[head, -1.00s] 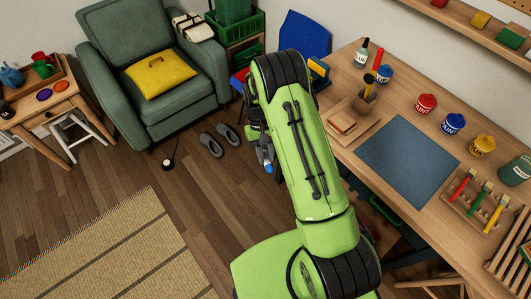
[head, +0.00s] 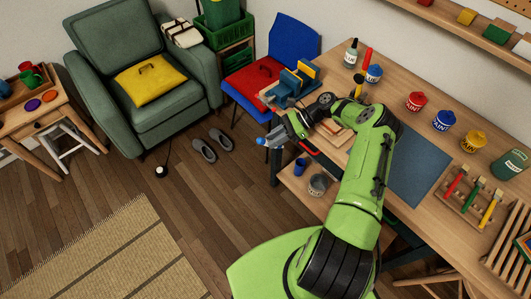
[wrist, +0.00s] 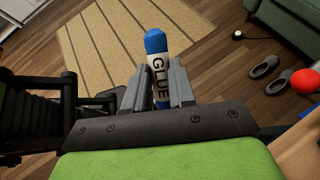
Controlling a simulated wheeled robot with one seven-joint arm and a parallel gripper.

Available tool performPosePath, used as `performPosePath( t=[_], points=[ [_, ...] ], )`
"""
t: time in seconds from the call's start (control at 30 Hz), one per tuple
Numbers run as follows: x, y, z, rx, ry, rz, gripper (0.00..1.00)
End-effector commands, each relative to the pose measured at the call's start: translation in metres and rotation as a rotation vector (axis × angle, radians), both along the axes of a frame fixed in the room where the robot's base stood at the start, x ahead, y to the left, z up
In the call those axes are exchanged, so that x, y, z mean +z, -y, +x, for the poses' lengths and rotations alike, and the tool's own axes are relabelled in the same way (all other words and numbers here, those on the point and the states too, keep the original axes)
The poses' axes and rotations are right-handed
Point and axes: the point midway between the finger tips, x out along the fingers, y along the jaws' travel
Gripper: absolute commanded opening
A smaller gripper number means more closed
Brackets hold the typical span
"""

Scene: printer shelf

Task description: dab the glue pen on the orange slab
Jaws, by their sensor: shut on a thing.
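My gripper (head: 278,137) is shut on the glue pen (head: 262,141), which has a blue end and sticks out to the left past the table's front left corner. In the wrist view the white glue pen (wrist: 158,62), with its dark GLUE lettering and blue end, stands between the fingers of my gripper (wrist: 160,88). Orange-tan slabs (head: 336,135) lie on the table behind my arm and are partly hidden. I cannot tell for sure which is the orange slab. The pen is apart from them.
A blue vise-like block with a yellow board (head: 308,73) is at the table's left end. Paint pots (head: 416,101), a blue-grey mat (head: 420,175) and a brush rack (head: 468,197) lie to the right. A grey can (head: 317,185) stands below.

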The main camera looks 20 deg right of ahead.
Motion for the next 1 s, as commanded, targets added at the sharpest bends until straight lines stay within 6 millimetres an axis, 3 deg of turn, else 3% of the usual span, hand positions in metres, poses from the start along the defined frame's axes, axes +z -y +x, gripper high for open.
performPosePath(
  t=[0.03, 0.17, 0.3, 0.5, 0.6, 0.73, 1.0],
  points=[
    [0.010, 0.017, 0.003, -0.166, 0.001, 0.060, 0.00],
    [0.040, 0.058, 0.014, -0.544, 0.041, 0.188, 0.00],
    [0.081, 0.120, 0.015, -0.932, 0.142, 0.312, 0.00],
    [0.131, 0.199, -0.003, -1.270, 0.290, 0.404, 0.00],
    [0.143, 0.219, -0.012, -1.338, 0.328, 0.421, 0.00],
    [0.147, 0.227, -0.015, -1.365, 0.345, 0.427, 0.00],
    [0.119, 0.227, -0.015, -1.364, 0.344, 0.425, 0.00]
  ],
)
